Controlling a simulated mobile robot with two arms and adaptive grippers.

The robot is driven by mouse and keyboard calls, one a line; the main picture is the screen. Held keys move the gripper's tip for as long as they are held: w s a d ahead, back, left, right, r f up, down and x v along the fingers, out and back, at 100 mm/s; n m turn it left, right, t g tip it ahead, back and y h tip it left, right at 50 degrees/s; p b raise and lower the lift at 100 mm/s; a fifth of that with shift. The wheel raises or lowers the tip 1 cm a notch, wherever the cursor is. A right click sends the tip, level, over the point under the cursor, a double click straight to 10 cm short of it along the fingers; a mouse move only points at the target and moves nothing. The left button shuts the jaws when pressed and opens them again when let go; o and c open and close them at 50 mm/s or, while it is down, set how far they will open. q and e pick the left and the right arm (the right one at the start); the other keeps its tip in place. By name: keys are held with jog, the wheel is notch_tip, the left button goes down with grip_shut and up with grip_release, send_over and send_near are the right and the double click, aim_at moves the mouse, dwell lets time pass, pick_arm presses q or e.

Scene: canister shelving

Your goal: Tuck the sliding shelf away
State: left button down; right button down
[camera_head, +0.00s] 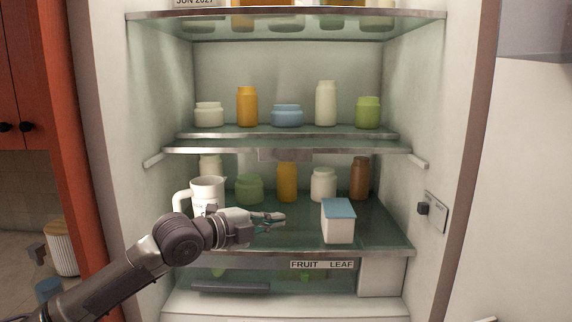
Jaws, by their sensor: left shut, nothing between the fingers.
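The sliding shelf (225,150) appears to be the middle glass shelf, with a metal front edge and a grey tab under its centre. A second metal edge shows just behind and above it; how far the shelf sticks out is hard to tell. Pale rail ends show at both its sides. My left gripper (282,218) is shut and empty, below the shelf's front edge and over the lower shelf (365,246), pointing right. It is apart from the sliding shelf. My right gripper is out of view.
Several jars, including an orange jar (247,106), stand at the sliding shelf's level. A white pitcher (207,190) stands behind my left arm. A blue-lidded box (338,222) is right of my gripper. Lower jars stand behind. The right wall carries a dark knob (423,208).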

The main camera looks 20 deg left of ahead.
pick_arm(q)
jog(key=a+r+m+t, duration=0.1)
jog(key=a+r+t, duration=0.1)
jog(key=a+r, duration=0.5)
jog(key=p, duration=0.6)
send_near(296, 160)
jog(key=x, duration=0.3)
jog(key=d+x, duration=0.1)
jog(key=x, duration=0.1)
jog(key=shift+s+d, duration=0.1)
jog(key=shift+s, duration=0.05)
jog(key=shift+w+a, duration=0.3)
jog(key=shift+w, duration=0.4)
